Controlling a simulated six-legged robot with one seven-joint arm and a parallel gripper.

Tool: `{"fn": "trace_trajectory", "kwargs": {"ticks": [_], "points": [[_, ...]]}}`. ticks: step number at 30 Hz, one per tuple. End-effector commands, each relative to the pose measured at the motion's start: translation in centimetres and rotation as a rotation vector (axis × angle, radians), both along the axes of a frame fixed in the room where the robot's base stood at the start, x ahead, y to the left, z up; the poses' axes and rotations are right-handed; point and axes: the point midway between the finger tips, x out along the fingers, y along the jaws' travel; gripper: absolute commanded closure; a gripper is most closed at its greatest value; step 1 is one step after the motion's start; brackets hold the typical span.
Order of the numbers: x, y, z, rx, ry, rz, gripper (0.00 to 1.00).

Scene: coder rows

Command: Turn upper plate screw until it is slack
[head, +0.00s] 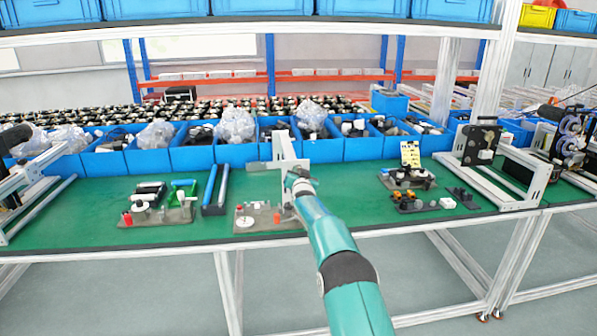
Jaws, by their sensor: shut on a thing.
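My teal arm reaches from the lower right to the middle of the green bench. My gripper (297,178) is at its far end, against a pale upright bracket (285,148) with a grey crosspiece. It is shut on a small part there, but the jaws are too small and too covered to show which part. I cannot make out the upper plate screw itself. Just in front and to the left of the gripper lies a grey base plate (265,228) with a white disc (248,222) and a red-topped post.
A second base plate (160,214) lies to the left, beside a blue and green holder (214,192). Black and orange parts (410,200) lie to the right. White frames stand at both sides, the right one (525,165) with a black plate. Blue bins (250,153) line the back.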

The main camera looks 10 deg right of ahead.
Motion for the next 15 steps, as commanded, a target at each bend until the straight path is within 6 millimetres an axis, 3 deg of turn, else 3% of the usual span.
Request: {"fn": "trace_trajectory", "kwargs": {"ticks": [5, 6, 7, 15], "points": [[-0.06, 0.13, -0.04, -0.316, 0.019, 0.001, 1.00], [-0.05, 0.01, -0.04, -0.294, 0.018, 0.000, 0.73], [-0.05, -0.02, -0.03, -0.291, 0.018, 0.000, 0.67], [-0.06, -0.04, 0.00, -0.289, 0.017, 0.000, 0.65]]}}
